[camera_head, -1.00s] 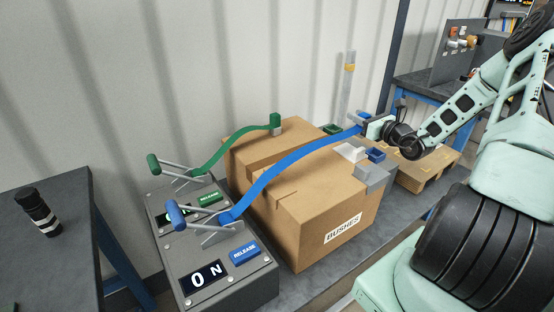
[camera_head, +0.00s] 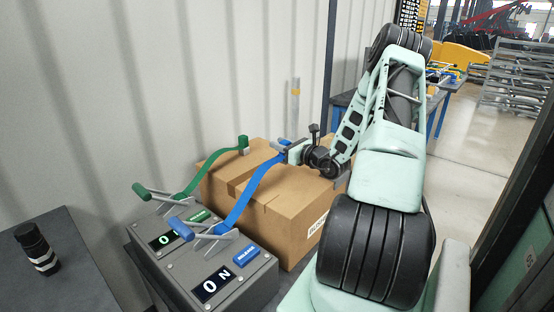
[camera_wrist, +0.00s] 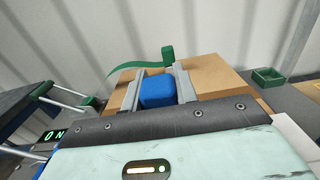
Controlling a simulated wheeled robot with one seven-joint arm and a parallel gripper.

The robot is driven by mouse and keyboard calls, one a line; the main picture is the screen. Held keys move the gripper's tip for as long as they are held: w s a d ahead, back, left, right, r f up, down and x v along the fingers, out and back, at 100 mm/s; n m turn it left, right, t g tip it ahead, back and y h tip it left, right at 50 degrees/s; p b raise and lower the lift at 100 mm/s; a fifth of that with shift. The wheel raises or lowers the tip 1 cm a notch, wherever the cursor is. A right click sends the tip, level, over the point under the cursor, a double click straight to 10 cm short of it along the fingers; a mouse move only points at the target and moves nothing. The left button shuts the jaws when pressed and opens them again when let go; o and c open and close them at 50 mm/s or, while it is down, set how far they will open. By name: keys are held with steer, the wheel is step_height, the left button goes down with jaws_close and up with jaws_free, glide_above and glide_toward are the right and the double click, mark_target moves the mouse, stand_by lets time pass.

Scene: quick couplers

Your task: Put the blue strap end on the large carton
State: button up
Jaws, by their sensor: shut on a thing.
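My gripper (camera_head: 283,148) is shut on the blue strap end (camera_wrist: 158,90), which shows as a blue block between the two grey fingers in the wrist view. It is held above the top of the large carton (camera_head: 290,215), near its back right part. The blue strap (camera_head: 243,198) runs from the blue-handled ratchet (camera_head: 195,232) on the grey control box up to my gripper. I cannot tell whether the strap end touches the carton.
The grey control box (camera_head: 235,290) with displays and a release button stands left of the carton. A black cylinder (camera_head: 36,248) stands on a dark table at left. A green bin (camera_wrist: 268,77) lies right of the carton in the wrist view.

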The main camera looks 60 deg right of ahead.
steer(key=shift+f, duration=2.2)
steer(key=shift+f, duration=0.2)
steer(key=o, duration=1.1)
steer(key=shift+c, duration=0.2)
